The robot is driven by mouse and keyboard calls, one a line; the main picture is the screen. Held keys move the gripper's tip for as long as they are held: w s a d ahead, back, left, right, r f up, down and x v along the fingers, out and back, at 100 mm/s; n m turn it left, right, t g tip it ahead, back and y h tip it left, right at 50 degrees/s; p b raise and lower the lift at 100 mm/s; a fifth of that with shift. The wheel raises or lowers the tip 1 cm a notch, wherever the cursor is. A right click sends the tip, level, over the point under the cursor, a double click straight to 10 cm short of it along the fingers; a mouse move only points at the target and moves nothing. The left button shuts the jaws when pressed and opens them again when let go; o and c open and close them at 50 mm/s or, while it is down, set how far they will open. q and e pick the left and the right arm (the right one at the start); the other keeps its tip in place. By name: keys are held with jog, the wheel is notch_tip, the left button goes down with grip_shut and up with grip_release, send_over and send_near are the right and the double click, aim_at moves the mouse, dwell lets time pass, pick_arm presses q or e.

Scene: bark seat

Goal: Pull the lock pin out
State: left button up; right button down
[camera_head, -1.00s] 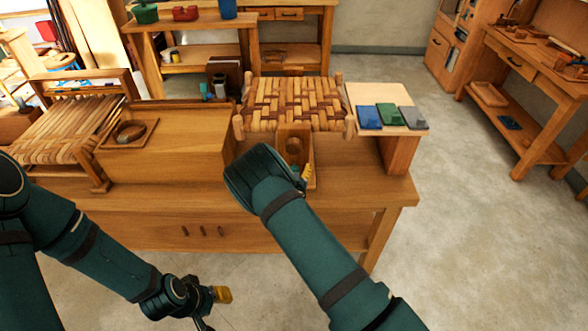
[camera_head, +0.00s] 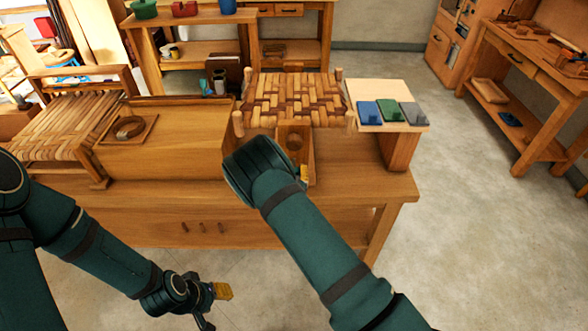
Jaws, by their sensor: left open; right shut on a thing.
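A woven bark seat (camera_head: 293,98) on short wooden posts stands on the workbench (camera_head: 200,180). Below its front edge is a narrow wooden block or housing (camera_head: 294,139) with a round dark part (camera_head: 295,142). I cannot make out the lock pin; my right wrist covers the area in front of the housing. My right gripper (camera_head: 304,173) is at the housing, mostly hidden behind my wrist, with only a bit of yellow fingertip showing. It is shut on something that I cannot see. My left gripper (camera_head: 216,301) hangs low in front of the bench, open and empty, away from the seat.
A wooden box (camera_head: 190,150) with a ring on a small board (camera_head: 130,128) stands left of the seat, with another woven seat (camera_head: 65,125) further left. At the right, a light board (camera_head: 376,92) holds blue, green and grey blocks. The floor at the right is clear.

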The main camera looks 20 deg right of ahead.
jog(key=c, duration=0.6)
grip_release()
jog(key=shift+s, duration=0.15)
jog(key=v, duration=1.2)
jog(key=s+f+m+g+y, duration=0.1)
jog(key=s+f+g+y, duration=0.3)
jog(key=s+f+g, duration=0.5)
jog(key=s+a+g+y, duration=0.1)
jog(key=s+a+g, duration=0.1)
jog(key=s, duration=0.1)
jog(key=s+a+r+n+g+y, duration=0.1)
jog(key=s+g+y, duration=0.1)
jog(key=s, duration=0.1)
jog(key=s+a+n+g+y, duration=0.1)
jog(key=s+a+g+y, duration=0.1)
jog(key=s, duration=0.1)
jog(key=shift+s+a+r+b, duration=0.35)
jog(key=shift+s+r, duration=0.05)
